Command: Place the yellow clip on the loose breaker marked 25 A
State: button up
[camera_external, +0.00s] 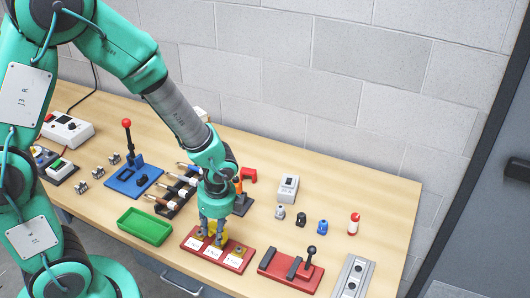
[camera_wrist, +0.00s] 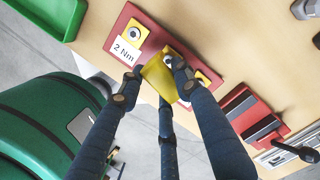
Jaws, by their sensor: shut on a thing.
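My gripper (camera_external: 217,238) is low over a red board with white labels (camera_external: 192,242). In the wrist view my gripper (camera_wrist: 157,73) is shut on a yellow piece (camera_wrist: 159,80), which looks like the yellow clip; the fingers hide part of it. The red board (camera_wrist: 121,22) shows behind it, with a "2 Nm" label and yellow squares with round centres. I cannot tell whether the held piece touches the board.
A green tray (camera_external: 145,226) lies left of the red board. A red block with a black lever (camera_external: 290,268) is close on its right. Small knobs (camera_external: 301,219) stand right.

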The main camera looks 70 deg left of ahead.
jog(key=w+a+r+p, duration=0.1)
jog(key=w+a+r, duration=0.1)
jog(key=w, duration=0.3)
jog(key=w+a+r+n+p, duration=0.1)
jog(key=w+a+r, duration=0.1)
jog(key=w+a, duration=0.2)
jog(key=w+a+r+n+p, duration=0.1)
jog(key=w+a+r+p, duration=0.1)
jog(key=w, duration=0.4)
jog(key=shift+a+r, duration=0.35)
jog(key=shift+a, duration=0.25)
send_over(286, 179)
jog(key=shift+w+d+f+b, duration=0.25)
jog(key=shift+w+f+b, duration=0.15)
jog(key=shift+f, duration=0.3)
jog(key=shift+s, duration=0.1)
jog(key=shift+f, duration=1.8)
jog(key=shift+f, duration=0.1)
